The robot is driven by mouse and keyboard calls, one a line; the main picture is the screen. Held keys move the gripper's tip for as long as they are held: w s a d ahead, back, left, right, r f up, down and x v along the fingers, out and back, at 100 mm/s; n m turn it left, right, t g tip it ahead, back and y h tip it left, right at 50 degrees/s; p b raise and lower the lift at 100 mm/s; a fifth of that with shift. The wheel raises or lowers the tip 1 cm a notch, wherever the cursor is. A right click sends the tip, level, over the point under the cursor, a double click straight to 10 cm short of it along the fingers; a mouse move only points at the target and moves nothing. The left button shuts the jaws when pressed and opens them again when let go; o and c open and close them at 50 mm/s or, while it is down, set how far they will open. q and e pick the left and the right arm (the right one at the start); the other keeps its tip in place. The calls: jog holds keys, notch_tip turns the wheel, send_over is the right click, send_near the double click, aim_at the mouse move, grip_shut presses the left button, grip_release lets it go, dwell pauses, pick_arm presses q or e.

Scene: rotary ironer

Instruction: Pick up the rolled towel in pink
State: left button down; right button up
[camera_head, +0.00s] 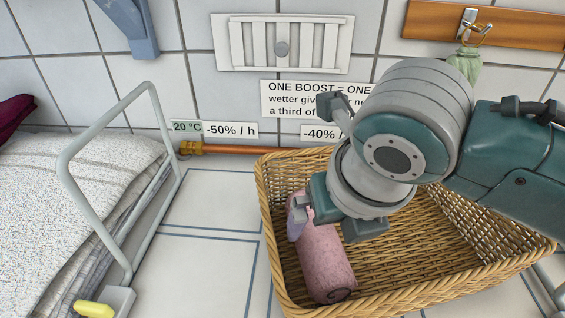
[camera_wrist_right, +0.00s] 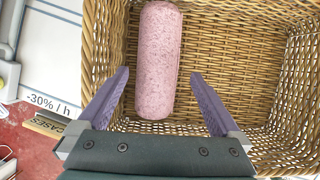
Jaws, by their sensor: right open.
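The rolled pink towel (camera_head: 324,258) lies in the wicker basket (camera_head: 470,290), along its left side, in the head view. In the right wrist view the towel (camera_wrist_right: 158,62) lies lengthwise near the left wall of the basket (camera_wrist_right: 255,50). My right gripper (camera_head: 325,215) is over the basket at the towel's far part and hides some of it. In the right wrist view my right gripper (camera_wrist_right: 158,98) is open, with the towel's near end showing between its two purple fingers. I cannot tell whether the fingers touch it. My left gripper is not in view.
A grey metal rail (camera_head: 68,160) and a stack of folded cloth (camera_head: 60,200) stand left of the basket. A copper pipe (camera_head: 235,149) runs along the tiled wall behind. Bare tiled surface (camera_head: 210,200) lies between rail and basket.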

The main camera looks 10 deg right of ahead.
aim_at(319, 231)
jog(key=shift+a+b+x, duration=0.15)
jog(key=shift+b+x, duration=0.25)
jog(key=shift+x, duration=0.95)
jog(key=shift+a+b+x, duration=0.1)
jog(key=shift+b+x, duration=0.25)
jog(key=shift+x, duration=1.05)
jog(key=shift+w+r, duration=0.1)
jog(key=shift+c, duration=0.2)
jog(key=c, duration=1.3)
jog(key=shift+r, duration=0.1)
